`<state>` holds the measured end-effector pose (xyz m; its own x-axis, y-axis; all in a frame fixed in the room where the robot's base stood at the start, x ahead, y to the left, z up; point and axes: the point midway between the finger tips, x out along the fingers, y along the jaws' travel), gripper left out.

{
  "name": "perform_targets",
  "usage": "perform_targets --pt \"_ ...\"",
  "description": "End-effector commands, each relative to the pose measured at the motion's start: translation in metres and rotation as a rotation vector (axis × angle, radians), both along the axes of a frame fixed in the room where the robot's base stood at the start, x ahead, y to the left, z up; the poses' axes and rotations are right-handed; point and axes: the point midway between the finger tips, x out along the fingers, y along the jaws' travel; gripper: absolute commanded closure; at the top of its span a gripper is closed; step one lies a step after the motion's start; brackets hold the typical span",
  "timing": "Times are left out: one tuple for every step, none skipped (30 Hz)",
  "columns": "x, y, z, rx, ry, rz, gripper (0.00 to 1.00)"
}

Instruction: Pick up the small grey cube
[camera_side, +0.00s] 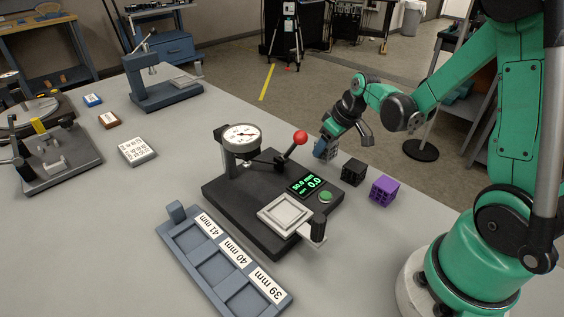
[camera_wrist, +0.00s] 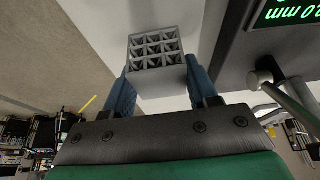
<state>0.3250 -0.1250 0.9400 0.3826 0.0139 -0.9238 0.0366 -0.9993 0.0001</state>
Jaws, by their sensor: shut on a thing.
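The small grey lattice cube (camera_wrist: 157,50) is between the two blue fingers of my gripper (camera_wrist: 158,78) in the wrist view, with its open grid face toward the camera. In the side view my gripper (camera_side: 325,149) points down behind the dark gauge stand, near the table's far edge. It is shut on the cube, which is mostly hidden there by the fingers. I cannot tell whether the cube touches the table.
A black lattice cube (camera_side: 353,171) and a purple cube (camera_side: 385,190) stand to the right of my gripper. The gauge stand (camera_side: 225,200) with a red-knobbed lever (camera_side: 300,138) is close on the left. A blue labelled tray (camera_side: 171,231) lies in front.

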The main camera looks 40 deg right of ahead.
Motion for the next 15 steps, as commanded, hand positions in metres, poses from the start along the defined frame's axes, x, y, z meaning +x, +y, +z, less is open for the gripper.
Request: perform_targets --pt "-0.001 0.000 0.010 0.000 0.000 0.000 0.98" --pt "-0.001 0.000 0.018 0.000 0.000 0.000 0.98" --pt "-0.001 0.000 0.028 0.000 0.000 0.000 0.98" --pt "-0.001 0.001 0.036 0.000 0.000 0.000 0.98" --pt "-0.001 0.000 0.044 0.000 0.000 0.000 0.98" --pt "-0.001 0.000 0.054 0.000 0.000 0.000 0.98" --pt "-0.001 0.001 0.062 0.000 0.000 0.000 0.98" --pt "-0.001 0.001 0.070 0.000 0.000 0.000 0.98" --pt "-0.001 0.000 0.080 0.000 0.000 0.000 0.98" --pt "-0.001 0.000 0.087 0.000 0.000 0.000 0.98" --pt "-0.001 0.001 0.095 0.000 0.000 0.000 0.98" --pt "-0.001 0.000 0.104 0.000 0.000 0.000 0.98" --pt "-0.001 0.000 0.111 0.000 0.000 0.000 0.98" --pt "-0.001 0.000 0.118 0.000 0.000 0.000 0.98" --pt "-0.001 0.001 0.126 0.000 0.000 0.000 0.98"
